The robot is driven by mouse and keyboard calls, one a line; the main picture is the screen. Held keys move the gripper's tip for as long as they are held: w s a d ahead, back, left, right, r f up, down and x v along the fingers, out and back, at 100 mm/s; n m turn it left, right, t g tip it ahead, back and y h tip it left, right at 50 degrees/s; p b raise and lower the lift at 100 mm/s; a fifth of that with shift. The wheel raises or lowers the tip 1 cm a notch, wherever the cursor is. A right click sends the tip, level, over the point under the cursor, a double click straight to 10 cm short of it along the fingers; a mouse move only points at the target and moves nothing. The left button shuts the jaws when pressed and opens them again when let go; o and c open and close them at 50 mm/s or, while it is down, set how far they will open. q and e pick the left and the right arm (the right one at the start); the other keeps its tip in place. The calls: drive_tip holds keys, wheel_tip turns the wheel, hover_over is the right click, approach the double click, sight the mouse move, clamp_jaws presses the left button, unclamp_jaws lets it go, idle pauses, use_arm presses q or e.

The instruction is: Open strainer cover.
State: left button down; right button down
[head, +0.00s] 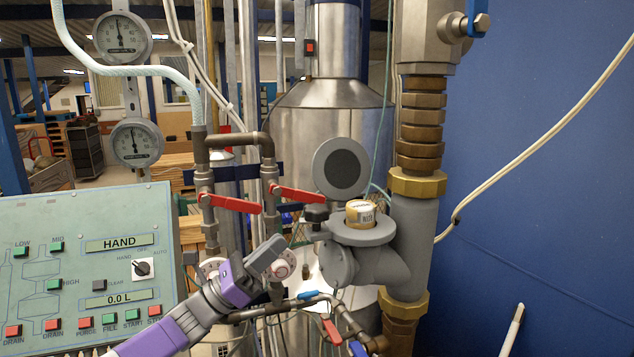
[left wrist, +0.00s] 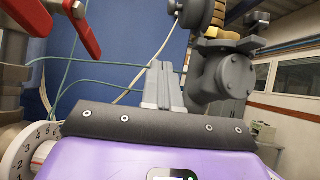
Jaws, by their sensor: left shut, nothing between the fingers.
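The grey strainer housing (head: 365,262) juts from the left side of the vertical pipe, with its mouth facing up. A pale, tan-sided cylinder (head: 360,212) shows in the mouth. The round grey strainer cover (head: 341,168) stands raised above and behind the mouth, its dark inner face toward me, so it looks open. My left gripper (head: 275,252) is left of the housing, apart from it, shut and empty. In the left wrist view the closed fingers (left wrist: 163,84) point toward the housing (left wrist: 218,78), which is a little to their right. My right gripper is not in view.
Red-handled valves (head: 232,203) and thin pipes stand close behind my left gripper. A control panel (head: 85,270) fills the lower left. The grey pipe (head: 414,240) with brass fittings rises right of the housing. A blue wall (head: 540,130) with a cream hose is farther right.

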sight(335, 169)
use_arm(q)
drive_tip(key=w+d+r+p, duration=0.2)
drive_tip(key=d+r, duration=0.5)
drive_tip(key=r, duration=0.3)
drive_tip(key=shift+w+d, duration=0.4)
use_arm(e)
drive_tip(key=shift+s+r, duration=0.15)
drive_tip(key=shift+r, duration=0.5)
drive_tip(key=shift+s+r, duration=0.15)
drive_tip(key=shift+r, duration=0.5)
use_arm(q)
drive_tip(key=shift+r+p, duration=0.1)
drive_tip(key=shift+p, duration=0.2)
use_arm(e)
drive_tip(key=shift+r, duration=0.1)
